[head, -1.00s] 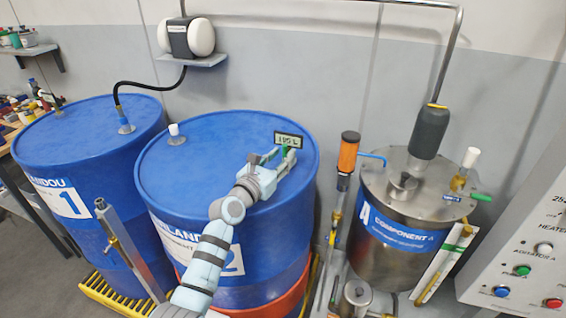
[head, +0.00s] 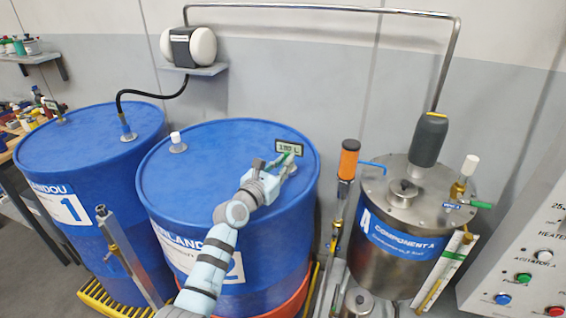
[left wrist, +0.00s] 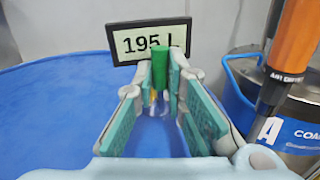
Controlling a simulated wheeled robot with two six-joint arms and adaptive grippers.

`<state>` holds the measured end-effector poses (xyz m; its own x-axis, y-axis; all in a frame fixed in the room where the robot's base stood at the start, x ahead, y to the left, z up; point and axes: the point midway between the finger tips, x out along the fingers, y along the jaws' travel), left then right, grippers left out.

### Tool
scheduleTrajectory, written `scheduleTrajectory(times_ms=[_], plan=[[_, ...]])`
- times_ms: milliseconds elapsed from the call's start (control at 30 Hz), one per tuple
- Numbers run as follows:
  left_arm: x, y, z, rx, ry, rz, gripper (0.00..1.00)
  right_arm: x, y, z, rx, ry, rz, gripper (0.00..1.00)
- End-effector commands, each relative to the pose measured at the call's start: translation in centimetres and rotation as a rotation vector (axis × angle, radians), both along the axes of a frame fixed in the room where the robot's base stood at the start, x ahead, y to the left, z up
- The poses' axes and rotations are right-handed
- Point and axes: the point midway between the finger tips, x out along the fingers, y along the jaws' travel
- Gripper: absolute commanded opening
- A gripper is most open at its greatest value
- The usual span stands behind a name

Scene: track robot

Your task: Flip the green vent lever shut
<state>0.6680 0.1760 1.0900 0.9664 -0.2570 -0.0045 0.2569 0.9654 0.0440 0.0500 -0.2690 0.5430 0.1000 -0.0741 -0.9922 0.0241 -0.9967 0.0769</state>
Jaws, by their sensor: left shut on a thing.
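A small green lever (left wrist: 160,67) stands just below the volume display (left wrist: 150,42), which reads 195 L, at the far edge of the blue drum numbered 2 (head: 195,160). In the head view the green lever (head: 288,156) is small and partly covered by my gripper. My left gripper (head: 282,163) reaches across the drum top and is shut on this lever; the wrist view shows its fingertips (left wrist: 161,75) on either side of the green part. The lever's base is mostly hidden between the fingers. My right gripper is not in view.
A steel component A tank (head: 385,262) stands to the right, with another green handle (head: 481,205) on its lid valve. Drum 1 (head: 85,130) is at left, a control panel (head: 530,270) at far right.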

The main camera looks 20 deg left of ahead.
Motion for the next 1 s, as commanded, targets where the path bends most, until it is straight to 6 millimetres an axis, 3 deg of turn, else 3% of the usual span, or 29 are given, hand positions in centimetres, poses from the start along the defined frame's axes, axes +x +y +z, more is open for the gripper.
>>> scheduleTrajectory(times_ms=[367, 1000], plan=[[-0.1, -0.9, 0.3, 0.236, -0.009, -0.002, 0.0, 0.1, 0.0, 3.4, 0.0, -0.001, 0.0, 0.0], [-0.2, -2.7, -0.9, 0.843, -0.048, -0.001, 0.0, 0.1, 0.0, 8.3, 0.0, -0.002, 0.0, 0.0]])
